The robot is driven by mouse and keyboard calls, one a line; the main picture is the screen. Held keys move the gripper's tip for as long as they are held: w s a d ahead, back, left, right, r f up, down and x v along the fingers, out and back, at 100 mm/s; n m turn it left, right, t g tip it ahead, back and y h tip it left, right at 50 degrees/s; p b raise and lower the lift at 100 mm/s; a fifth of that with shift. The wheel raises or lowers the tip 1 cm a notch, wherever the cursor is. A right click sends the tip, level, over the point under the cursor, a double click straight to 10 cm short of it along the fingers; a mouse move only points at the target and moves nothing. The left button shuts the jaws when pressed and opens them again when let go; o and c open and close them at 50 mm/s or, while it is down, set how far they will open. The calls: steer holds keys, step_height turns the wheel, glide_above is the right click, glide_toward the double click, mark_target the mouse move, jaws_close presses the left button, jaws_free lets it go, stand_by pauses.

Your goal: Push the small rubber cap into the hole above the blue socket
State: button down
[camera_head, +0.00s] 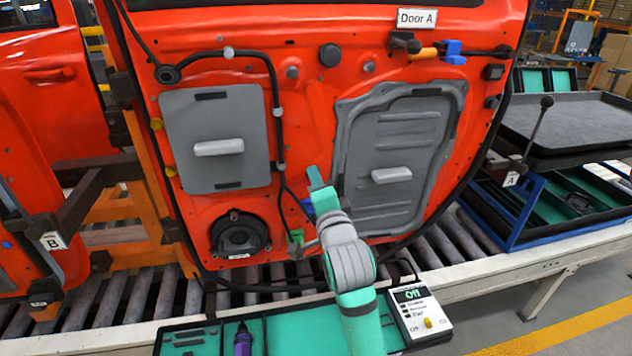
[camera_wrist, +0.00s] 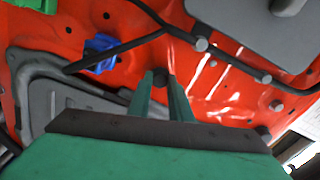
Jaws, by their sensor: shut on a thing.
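My gripper (camera_wrist: 160,84) is shut on a small dark rubber cap (camera_wrist: 160,76), which shows between its two green fingertips. The gripper is up against or close to the red door panel; I cannot tell whether the cap touches it. In the head view my gripper (camera_head: 314,176) is at the middle of the door, above the blue socket (camera_head: 307,207), and the cap is hidden there. In the wrist view the blue socket (camera_wrist: 100,53) lies to the left of the fingertips, beside a black cable. The hole above the socket cannot be made out.
A black cable (camera_head: 281,165) runs down the door left of my gripper, with a green connector (camera_head: 296,237) low on it. Grey panels with handles (camera_head: 219,147) (camera_head: 391,175) flank it. A teal tray (camera_head: 200,340) and a display box (camera_head: 417,308) stand in front.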

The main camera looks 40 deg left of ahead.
steer(key=c, duration=1.5)
jaws_free()
steer(key=shift+c, duration=0.2)
